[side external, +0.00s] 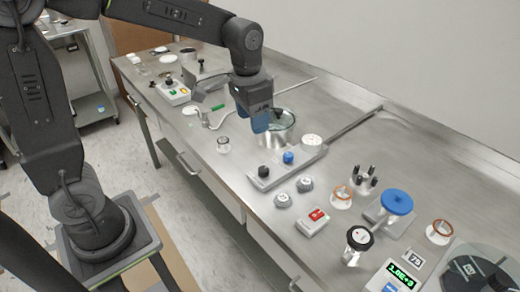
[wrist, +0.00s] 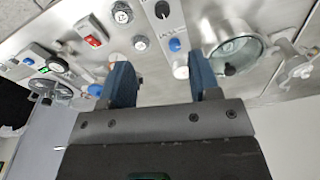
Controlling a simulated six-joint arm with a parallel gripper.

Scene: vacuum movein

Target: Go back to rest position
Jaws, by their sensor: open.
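My gripper (side external: 262,122) hangs fingers down above the steel bench (side external: 235,185), at the end of my raised arm. In the side view its blue fingers overlap a round steel chamber (side external: 288,124), and I cannot tell the exact gap. The wrist view shows the two blue fingers wide apart (wrist: 163,84) with nothing held between them. In that view the chamber (wrist: 215,37) lies beyond the right finger, open, with a dark piece inside.
A panel with black and blue knobs (side external: 276,171) stands close in front of the chamber. A red-switch box (side external: 313,222), a blue disc (side external: 397,201) and a lit display (side external: 402,273) are to the right. A white button box (side external: 174,93) is at the left. Air above the bench is clear.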

